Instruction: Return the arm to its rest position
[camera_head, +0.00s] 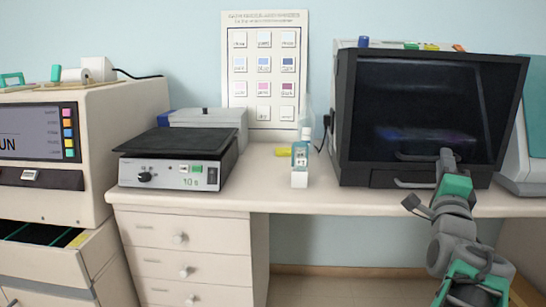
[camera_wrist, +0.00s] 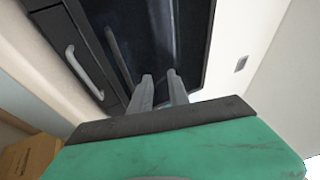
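My arm rises at the right of the head view, bent, with green and grey links. My gripper (camera_head: 446,156) is at its upper end, in front of the lower right part of a black-framed cabinet (camera_head: 345,120). In the wrist view, the two grey fingers of my gripper (camera_wrist: 160,77) stand a little apart with nothing between them. The same black cabinet (camera_wrist: 85,20) lies beyond them there. I cannot tell whether the fingers touch it.
A pale bench (camera_head: 330,200) holds a hot plate (camera_head: 160,174) and a small labelled bottle (camera_head: 299,165). A stainer (camera_head: 120,105) with an open drawer (camera_head: 85,250) stands left. A teal-edged device (camera_head: 533,110) is at right. A cardboard box (camera_wrist: 30,155) shows low in the wrist view.

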